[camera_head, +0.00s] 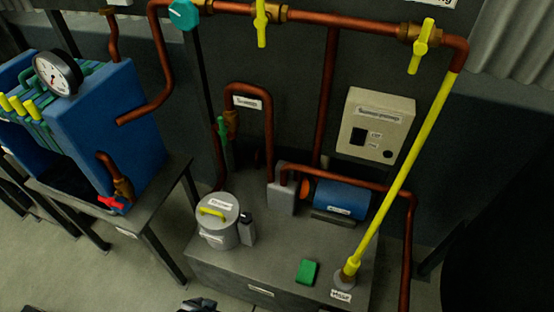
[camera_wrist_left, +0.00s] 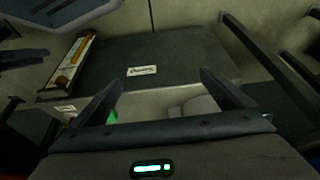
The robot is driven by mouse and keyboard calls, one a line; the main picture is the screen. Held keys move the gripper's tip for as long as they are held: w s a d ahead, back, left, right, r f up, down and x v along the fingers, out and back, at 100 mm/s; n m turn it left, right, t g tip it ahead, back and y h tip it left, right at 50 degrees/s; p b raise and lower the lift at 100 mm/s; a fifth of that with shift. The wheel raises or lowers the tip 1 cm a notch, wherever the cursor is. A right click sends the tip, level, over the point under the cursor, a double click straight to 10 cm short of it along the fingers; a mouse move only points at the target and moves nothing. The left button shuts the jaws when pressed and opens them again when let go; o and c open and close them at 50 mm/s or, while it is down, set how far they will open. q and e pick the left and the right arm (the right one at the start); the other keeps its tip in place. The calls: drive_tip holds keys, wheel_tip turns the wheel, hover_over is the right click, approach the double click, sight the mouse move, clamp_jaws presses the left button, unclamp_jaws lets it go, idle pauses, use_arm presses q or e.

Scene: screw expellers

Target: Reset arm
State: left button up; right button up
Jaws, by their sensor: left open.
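My left gripper (camera_wrist_left: 165,92) shows in the left wrist view with its two dark fingers spread wide apart. Nothing is held between them. Beyond the fingers is a dark flat surface (camera_wrist_left: 180,55) with a white label (camera_wrist_left: 142,71). A bit of a dark mechanical part (camera_head: 198,305) shows at the bottom edge of the head view; I cannot tell which arm it belongs to. My right gripper cannot be made out in either view.
A grey bench (camera_head: 270,248) carries a lidded pot (camera_head: 217,222), a blue motor (camera_head: 341,199) and a green block (camera_head: 307,272). A yellow pipe (camera_head: 405,165) slants down to it. A blue machine (camera_head: 105,125) stands left. The wrist view shows an open tray (camera_wrist_left: 72,66).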

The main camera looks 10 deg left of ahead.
use_arm(q)
drive_tip(key=s+d+f+t, duration=0.1)
drive_tip(key=s+f, duration=0.1)
drive_tip(key=f, duration=0.8)
drive_tip(key=s+d+f+t+h, duration=0.1)
drive_tip(key=s+f, duration=0.1)
drive_tip(key=f, duration=0.8)
drive_tip(key=shift+s+d+f, duration=0.3)
drive_tip(key=shift+d+f, duration=0.05)
drive_tip(key=shift+d, duration=0.05)
